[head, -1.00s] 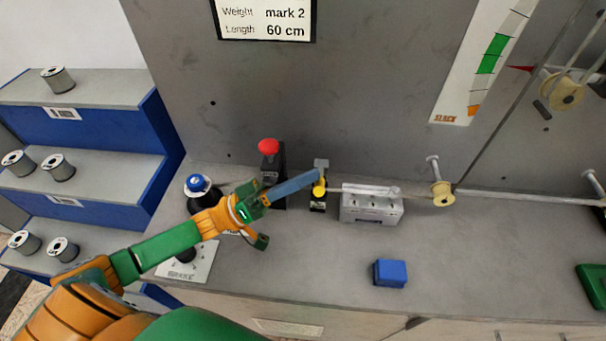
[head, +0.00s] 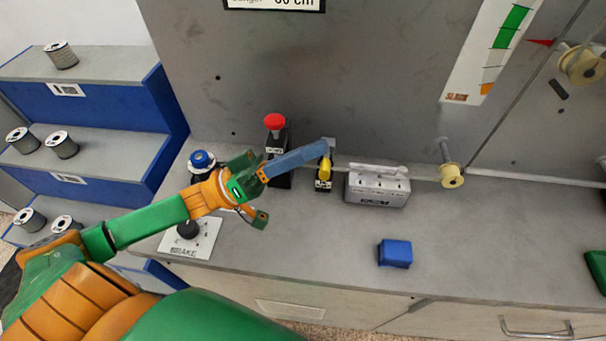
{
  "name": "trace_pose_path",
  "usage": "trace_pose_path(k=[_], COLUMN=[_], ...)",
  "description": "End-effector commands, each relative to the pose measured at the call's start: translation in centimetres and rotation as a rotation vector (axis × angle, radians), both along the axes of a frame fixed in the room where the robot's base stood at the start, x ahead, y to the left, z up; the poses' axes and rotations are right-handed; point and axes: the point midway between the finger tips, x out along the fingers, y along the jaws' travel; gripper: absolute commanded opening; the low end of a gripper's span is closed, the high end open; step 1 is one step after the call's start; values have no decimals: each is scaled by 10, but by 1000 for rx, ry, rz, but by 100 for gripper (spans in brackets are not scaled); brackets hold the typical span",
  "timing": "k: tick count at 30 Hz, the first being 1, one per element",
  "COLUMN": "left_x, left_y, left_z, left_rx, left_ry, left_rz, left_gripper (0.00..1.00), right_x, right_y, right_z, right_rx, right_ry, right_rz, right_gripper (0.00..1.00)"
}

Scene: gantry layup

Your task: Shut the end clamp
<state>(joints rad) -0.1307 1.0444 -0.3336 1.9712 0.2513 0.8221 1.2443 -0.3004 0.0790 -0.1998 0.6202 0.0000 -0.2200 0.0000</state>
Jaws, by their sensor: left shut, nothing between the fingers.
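The end clamp (head: 324,185) appears to be the small black-based fixture on the bench, with a yellow lever or tip (head: 325,168) and a grey part behind it. A thin rod runs from it to the right. My left gripper (head: 324,149) reaches in from the left with its long blue-grey fingers shut and empty. Their tips lie over the upper part of the clamp and hide some of it. I cannot tell whether they touch the yellow part. My right gripper is not in view.
A red button (head: 275,121) on a black post stands behind my fingers. A grey block (head: 377,188) is right of the clamp. A blue knob (head: 201,160), brake panel (head: 205,246) and blue block (head: 395,253) are around.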

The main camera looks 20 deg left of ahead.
Motion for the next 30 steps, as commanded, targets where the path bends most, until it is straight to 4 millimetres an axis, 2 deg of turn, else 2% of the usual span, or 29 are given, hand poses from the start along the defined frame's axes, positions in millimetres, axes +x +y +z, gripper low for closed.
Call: trace_pose_path(k=[1, 4, 9, 15, 21, 30], left_x=[-8, -23, -59, -92, -105, -105], left_y=[-4, -9, -21, -33, -37, -37], left_z=[12, 32, 48, 62, 66, 65], left_rx=[1, 2, -2, -1, 0, 2], left_ry=[5, 6, 9, 5, 0, -3], left_rz=[-6, -7, -3, -2, 0, 0], left_gripper=[0, 0, 0, 0, 0, 0], right_x=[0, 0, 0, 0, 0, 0], right_y=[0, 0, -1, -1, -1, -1], right_z=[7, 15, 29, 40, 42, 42], right_rx=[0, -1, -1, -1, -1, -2], right_ry=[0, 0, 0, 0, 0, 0], right_rz=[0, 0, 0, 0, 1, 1], right_gripper=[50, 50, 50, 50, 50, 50])
